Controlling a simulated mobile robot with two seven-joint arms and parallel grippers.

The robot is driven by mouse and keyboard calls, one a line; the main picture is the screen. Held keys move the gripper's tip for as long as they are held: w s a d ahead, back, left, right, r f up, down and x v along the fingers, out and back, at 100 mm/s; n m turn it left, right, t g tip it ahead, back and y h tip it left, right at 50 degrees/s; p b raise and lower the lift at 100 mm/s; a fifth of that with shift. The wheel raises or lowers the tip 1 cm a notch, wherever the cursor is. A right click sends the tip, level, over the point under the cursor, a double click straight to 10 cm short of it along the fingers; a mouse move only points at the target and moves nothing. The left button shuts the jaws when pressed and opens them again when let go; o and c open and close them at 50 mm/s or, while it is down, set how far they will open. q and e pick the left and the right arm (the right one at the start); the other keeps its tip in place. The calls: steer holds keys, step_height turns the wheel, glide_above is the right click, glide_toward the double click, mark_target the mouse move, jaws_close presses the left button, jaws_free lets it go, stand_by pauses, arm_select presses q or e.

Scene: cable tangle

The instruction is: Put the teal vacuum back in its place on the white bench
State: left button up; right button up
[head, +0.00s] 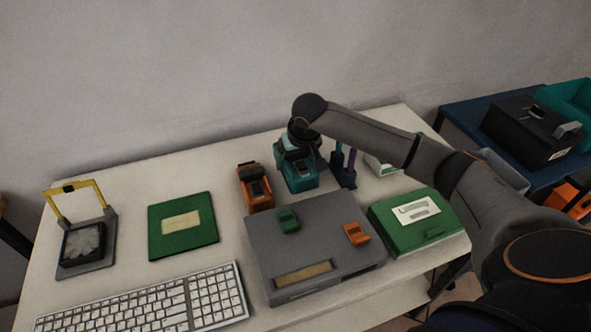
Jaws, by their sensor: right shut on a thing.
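The teal vacuum (301,179) stands at the back of the white bench (110,297), right of the middle. My right gripper (296,146) points down over its top and is shut on it; the wrist hides the fingers and part of the vacuum's upper body. I cannot tell whether its base touches the bench. An orange device of similar shape (255,188) stands just left of it. My left gripper is not in view.
A grey box (311,252) with small green and orange pieces is in front. Green boxes (183,224) (416,220), a keyboard (150,304) and a yellow-framed stand (86,240) are around it. Purple and blue posts (346,167) stand right of the vacuum. A blue table (463,119) is at right.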

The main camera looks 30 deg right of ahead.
mark_target(299, 158)
steer(key=shift+w+d+f, duration=0.25)
steer(key=shift+w+f, duration=0.15)
steer(key=shift+f, duration=0.05)
steer(key=shift+w+d+f, duration=0.1)
steer(key=shift+w+f, duration=0.05)
steer(key=shift+f, duration=1.65)
steer(key=shift+f, duration=0.1)
steer(key=o, duration=1.2)
steer(key=shift+f, duration=0.1)
steer(key=shift+c, duration=0.2)
steer(key=shift+r, duration=0.45)
steer(key=p+v, duration=0.1)
steer(key=v, duration=1)
steer(key=shift+s+r, duration=0.2)
steer(key=shift+s, duration=0.1)
